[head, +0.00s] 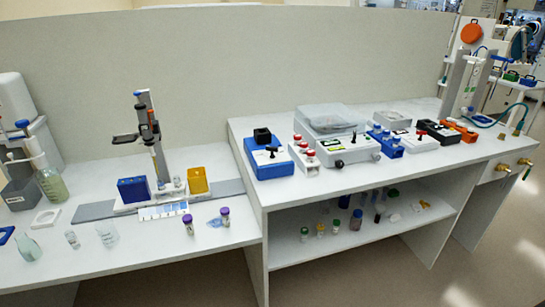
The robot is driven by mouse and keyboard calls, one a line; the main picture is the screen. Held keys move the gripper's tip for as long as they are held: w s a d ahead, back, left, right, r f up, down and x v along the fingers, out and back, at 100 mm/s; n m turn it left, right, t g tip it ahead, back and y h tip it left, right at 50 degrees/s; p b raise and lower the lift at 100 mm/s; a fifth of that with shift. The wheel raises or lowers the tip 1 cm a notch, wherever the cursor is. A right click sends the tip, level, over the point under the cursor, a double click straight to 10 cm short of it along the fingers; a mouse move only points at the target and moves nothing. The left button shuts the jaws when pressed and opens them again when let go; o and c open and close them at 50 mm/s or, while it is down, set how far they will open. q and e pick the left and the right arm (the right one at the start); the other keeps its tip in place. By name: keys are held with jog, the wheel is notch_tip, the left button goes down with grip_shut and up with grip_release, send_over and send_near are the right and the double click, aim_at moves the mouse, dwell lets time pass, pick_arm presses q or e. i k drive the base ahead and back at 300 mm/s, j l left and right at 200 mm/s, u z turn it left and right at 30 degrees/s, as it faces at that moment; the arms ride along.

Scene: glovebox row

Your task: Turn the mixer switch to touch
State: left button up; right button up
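The mixer appears to be the blue box (272,171) with a white top panel, at the left end of the raised bench. A black cup-like head (262,135) stands on it. A small black switch lever (272,150) sits on the white panel; its setting is too small to read. Neither of my grippers is in view.
A white rack with red-capped tubes (304,158) stands close to the mixer's right. A grey-white balance-like device (347,153) is beyond it. The lower left bench holds glassware, a stand (150,130) and a yellow box (197,181). Bare bench lies before the mixer.

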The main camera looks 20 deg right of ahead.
aim_at(267, 148)
jog(key=j+z, duration=0.15)
jog(key=z, duration=0.25)
jog(key=j+z, duration=0.15)
jog(key=z, duration=0.25)
jog(key=j+z, duration=0.1)
jog(key=z, duration=0.35)
jog(key=k+j+z, duration=0.1)
jog(key=z, duration=0.3)
